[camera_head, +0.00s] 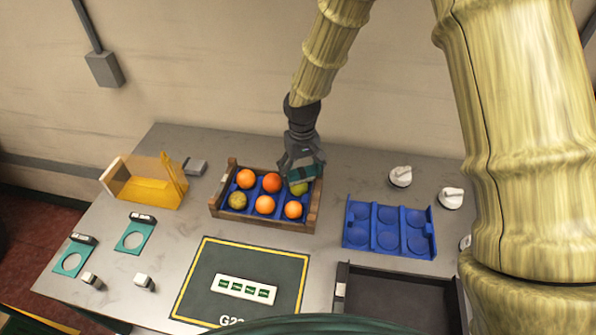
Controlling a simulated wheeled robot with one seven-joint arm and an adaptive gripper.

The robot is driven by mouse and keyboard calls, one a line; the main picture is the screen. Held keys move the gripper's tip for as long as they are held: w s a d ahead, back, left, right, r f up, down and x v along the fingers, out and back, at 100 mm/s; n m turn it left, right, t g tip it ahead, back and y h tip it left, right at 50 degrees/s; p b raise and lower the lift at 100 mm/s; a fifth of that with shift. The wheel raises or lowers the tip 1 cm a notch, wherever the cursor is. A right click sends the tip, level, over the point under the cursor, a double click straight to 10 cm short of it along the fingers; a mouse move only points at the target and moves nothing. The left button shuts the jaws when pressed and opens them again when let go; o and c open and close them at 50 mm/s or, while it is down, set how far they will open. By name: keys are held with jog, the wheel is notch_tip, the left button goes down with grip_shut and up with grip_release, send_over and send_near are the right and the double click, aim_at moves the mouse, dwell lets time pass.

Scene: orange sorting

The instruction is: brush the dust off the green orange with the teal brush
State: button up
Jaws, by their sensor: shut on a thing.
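A wooden crate (216,212) with a blue insert stands near the middle of the table. It holds several oranges (265,205) and two greenish ones. One green orange (299,188) sits in the back right cup, partly hidden. The other, a dull yellow-green orange (237,201), sits in the front left cup. My gripper (302,169) is above the crate's back right corner, pointing down. It is shut on the teal brush (304,173), a dark teal block held just over the back right green orange. I cannot tell whether the brush touches it.
An empty blue tray (389,229) lies to the right, with white knobs (401,176) behind it. A dark bin (399,299) is at the front right. A yellow transparent holder (147,187) stands at the left. A dark mat (240,283) lies in front.

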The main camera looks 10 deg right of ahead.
jog(key=shift+d, duration=0.3)
jog(key=shift+a, duration=0.15)
jog(key=shift+s+a, duration=0.15)
jog(key=shift+a, duration=1.1)
jog(key=shift+d, duration=0.15)
jog(key=shift+d+p, duration=0.35)
jog(key=shift+d, duration=0.9)
jog(key=shift+a, duration=0.1)
